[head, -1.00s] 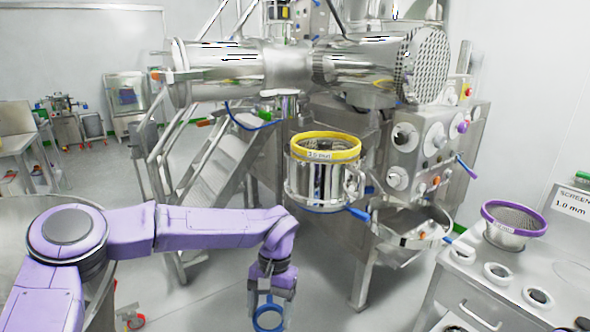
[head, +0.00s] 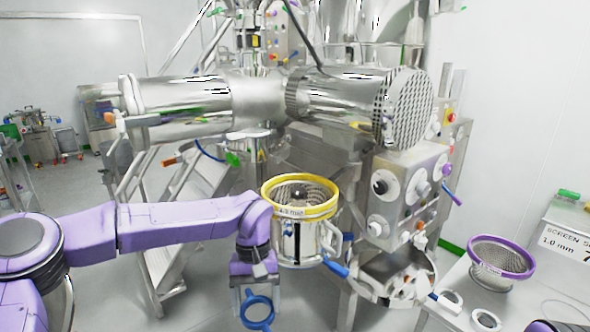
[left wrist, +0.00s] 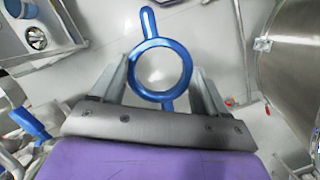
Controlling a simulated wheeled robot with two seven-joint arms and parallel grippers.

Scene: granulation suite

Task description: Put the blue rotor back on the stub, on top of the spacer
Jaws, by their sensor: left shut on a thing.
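The blue rotor (head: 244,312), a ring with two thin opposite arms, is in my left gripper (head: 257,301). In the left wrist view, the rotor (left wrist: 133,77) sits between the two grey fingers of the gripper (left wrist: 160,85), one arm pointing away and one toward the palm. It hangs over the floor, apart from the machine, left of and below the yellow-rimmed screen housing (head: 290,242). Inside the mesh screen a small dark tip (head: 297,193) shows, perhaps the stub. I cannot make out the spacer. My right gripper is not in view.
A yellow ring (head: 270,199) rims the housing's open top, under a large steel cylinder (head: 185,108). Blue-handled levers (head: 335,267) stick out low on the housing. A purple-rimmed screen (head: 500,242) stands on the bench at right. Stairs (head: 178,215) stand behind my left arm.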

